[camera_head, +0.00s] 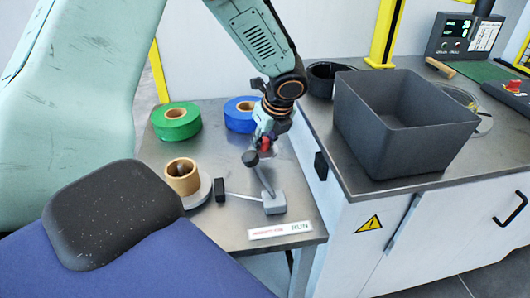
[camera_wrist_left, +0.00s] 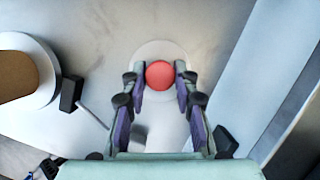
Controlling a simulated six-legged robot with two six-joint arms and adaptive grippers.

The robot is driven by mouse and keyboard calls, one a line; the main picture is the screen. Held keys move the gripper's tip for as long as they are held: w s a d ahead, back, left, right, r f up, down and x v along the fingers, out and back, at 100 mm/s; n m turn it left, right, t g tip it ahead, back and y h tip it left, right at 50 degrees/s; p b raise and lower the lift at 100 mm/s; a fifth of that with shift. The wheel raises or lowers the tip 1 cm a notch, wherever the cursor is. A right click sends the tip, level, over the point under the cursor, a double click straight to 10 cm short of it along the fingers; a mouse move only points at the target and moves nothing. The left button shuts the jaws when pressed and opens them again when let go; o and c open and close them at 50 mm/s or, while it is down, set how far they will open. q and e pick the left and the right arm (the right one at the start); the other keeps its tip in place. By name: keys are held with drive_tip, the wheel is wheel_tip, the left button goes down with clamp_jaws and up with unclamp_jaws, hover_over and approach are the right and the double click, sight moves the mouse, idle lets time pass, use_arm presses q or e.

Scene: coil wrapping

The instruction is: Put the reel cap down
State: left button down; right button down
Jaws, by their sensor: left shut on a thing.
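The reel cap's red knob (camera_wrist_left: 160,75) sits between the fingertips of my left gripper (camera_wrist_left: 161,85) in the left wrist view. A pale round disc (camera_wrist_left: 152,50) shows around and beneath the knob. In the head view my left gripper (camera_head: 265,135) points down over the back right part of the small steel table (camera_head: 225,232), with the red knob (camera_head: 265,143) at its fingers. The gripper is shut on the knob. I cannot tell whether the cap touches the table.
A tan roll (camera_head: 182,178) stands on a pale round base at left. A green roll (camera_head: 176,122) and a blue roll (camera_head: 240,115) lie behind. A grey lever unit (camera_head: 274,203) stands close in front of the gripper. A dark bin (camera_head: 400,130) is on the right counter.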

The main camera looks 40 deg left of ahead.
sight(266, 144)
use_arm(q)
wheel_tip(266, 144, down, 3)
drive_tip(key=shift+r+b, duration=0.15)
drive_tip(key=shift+b, duration=0.3)
drive_tip(key=shift+a, duration=0.1)
drive_tip(key=shift+f, duration=0.2)
drive_tip(key=c, duration=1)
unclamp_jaws()
drive_tip(key=shift+f, duration=0.1)
drive_tip(key=shift+r, duration=0.35)
drive_tip(key=p+v, duration=0.4)
drive_tip(key=v, duration=0.8)
drive_tip(key=shift+p, duration=0.35)
